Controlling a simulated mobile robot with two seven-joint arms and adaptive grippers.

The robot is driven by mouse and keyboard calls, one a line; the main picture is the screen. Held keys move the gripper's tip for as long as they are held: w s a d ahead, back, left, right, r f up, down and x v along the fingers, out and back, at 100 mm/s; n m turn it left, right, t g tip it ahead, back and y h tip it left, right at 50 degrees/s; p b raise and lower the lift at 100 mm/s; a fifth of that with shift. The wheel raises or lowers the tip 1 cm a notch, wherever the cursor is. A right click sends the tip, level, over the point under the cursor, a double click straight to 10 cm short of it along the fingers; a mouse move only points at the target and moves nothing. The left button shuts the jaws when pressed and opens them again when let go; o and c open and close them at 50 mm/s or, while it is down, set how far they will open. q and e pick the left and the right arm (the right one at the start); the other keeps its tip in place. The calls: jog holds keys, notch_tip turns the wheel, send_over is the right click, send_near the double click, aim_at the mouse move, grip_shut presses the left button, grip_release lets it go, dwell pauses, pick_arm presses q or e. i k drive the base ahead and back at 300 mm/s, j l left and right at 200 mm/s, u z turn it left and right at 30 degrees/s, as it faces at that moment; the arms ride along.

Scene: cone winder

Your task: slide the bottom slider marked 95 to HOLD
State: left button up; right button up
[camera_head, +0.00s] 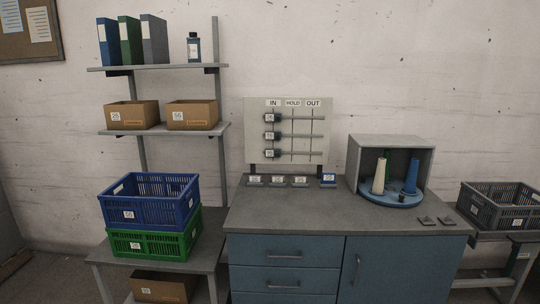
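The slider board (318,150) stands upright at the back of the worktop, with columns marked IN, HOLD and OUT from left to right. The bottom slider (271,153) is a dark block with a white label, at the left end of its rail, under IN. Its number is too small to read surely. The HOLD line (292,140) runs down the middle of the board. The middle slider (271,135) and the top slider (271,118) are also under IN. Neither of my grippers is in view.
The board stands on a grey worktop (300,215) above blue drawers. Small labelled blocks (278,181) sit in front of the board. A grey open box (392,143) with a blue turntable and cones is to its right. Shelves and crates (150,208) are at left.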

aim_at(269, 153)
jog(key=i+j, duration=0.1)
jog(key=i, duration=0.9)
